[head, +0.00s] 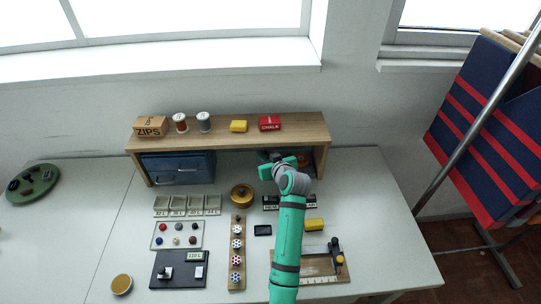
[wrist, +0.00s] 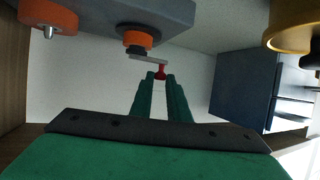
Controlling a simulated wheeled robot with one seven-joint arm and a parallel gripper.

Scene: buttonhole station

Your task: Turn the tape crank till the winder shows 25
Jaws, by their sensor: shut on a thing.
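The tape winder (wrist: 175,12) shows in the wrist view as a grey body at the top, with an orange hub (wrist: 137,38) under it. A flat grey crank arm (wrist: 146,57) runs from the hub to a small red crank knob (wrist: 160,70). My gripper (wrist: 160,78) has its green fingers shut on the red knob. In the head view my arm reaches under the right part of the wooden shelf. There the winder is mostly hidden behind my arm and the shelf. The winder's number cannot be read in either view.
The wooden shelf (head: 230,131) stands close above my wrist. A blue drawer box (head: 178,168) sits under its left part; it also shows in the wrist view (wrist: 260,88). A brass round tin (head: 242,194) stands in front. Small trays and tools crowd the table; its left part is clearer.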

